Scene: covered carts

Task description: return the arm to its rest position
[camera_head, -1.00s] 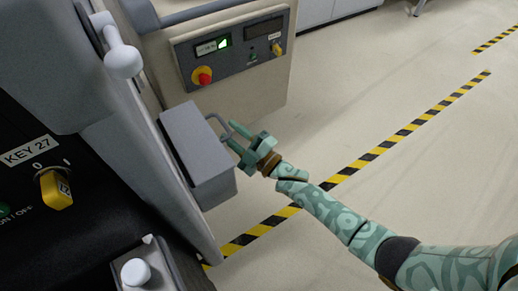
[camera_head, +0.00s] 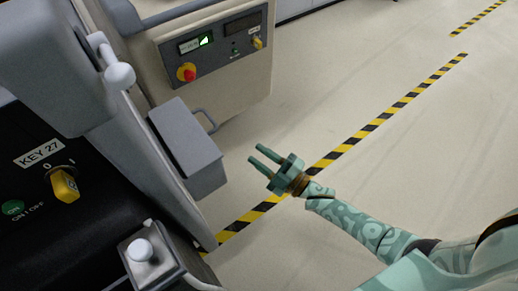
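My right arm, patterned in teal, comes in from the lower right. My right gripper (camera_head: 260,158) is open and empty, with its two fingers apart, over the floor. It is clear of the grey box (camera_head: 188,145) with a metal loop handle (camera_head: 208,122), which stands to its left. My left arm and gripper do not show.
A machine with a panel and red button (camera_head: 187,73) stands at the back left. A black panel with a yellow key switch (camera_head: 64,184) and a white knob (camera_head: 140,250) are at the near left. Striped floor tape (camera_head: 345,147) crosses open floor on the right.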

